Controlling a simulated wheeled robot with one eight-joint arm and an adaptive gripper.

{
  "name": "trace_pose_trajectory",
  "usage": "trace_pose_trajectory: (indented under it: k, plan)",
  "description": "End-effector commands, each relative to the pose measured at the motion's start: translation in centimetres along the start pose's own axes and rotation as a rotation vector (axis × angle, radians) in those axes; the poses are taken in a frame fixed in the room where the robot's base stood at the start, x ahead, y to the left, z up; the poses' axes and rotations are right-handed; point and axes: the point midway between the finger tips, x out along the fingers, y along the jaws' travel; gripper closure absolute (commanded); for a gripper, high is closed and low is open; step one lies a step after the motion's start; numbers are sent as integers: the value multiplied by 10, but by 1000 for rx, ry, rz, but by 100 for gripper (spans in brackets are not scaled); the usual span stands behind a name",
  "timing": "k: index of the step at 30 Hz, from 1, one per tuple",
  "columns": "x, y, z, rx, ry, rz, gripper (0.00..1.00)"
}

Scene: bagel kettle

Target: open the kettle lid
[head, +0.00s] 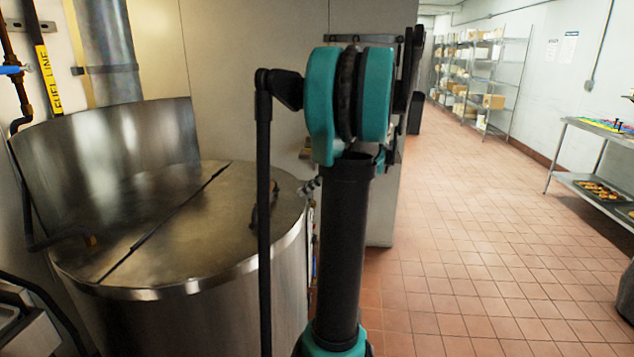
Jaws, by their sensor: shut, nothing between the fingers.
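The kettle (200,320) is a large round steel vessel at the left of the head view. Its flat steel lid (215,235) lies down on the rim. A dark straight seam crosses the top and divides it into two parts. A dark curved handle (254,215) stands on the lid's right part, close to my arm. My arm stands upright in front of the kettle's right edge and hides part of that side. I cannot make out my gripper in this view.
A curved steel splash guard (110,150) rises behind the kettle. Pipes run along the left wall. A steel table (590,130) with trays stands at the right, and wire shelves (480,80) stand at the back. The tiled floor (470,250) between is clear.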

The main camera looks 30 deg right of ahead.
Motion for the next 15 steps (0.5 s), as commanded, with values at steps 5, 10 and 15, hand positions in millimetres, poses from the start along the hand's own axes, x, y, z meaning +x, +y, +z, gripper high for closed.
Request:
trace_pose_trajectory:
  k: [5,10,15]
  plan:
    - [-5,1,21,0,0,0,100]
    - [-10,0,34,0,0,0,100]
    - [-11,0,38,0,0,0,100]
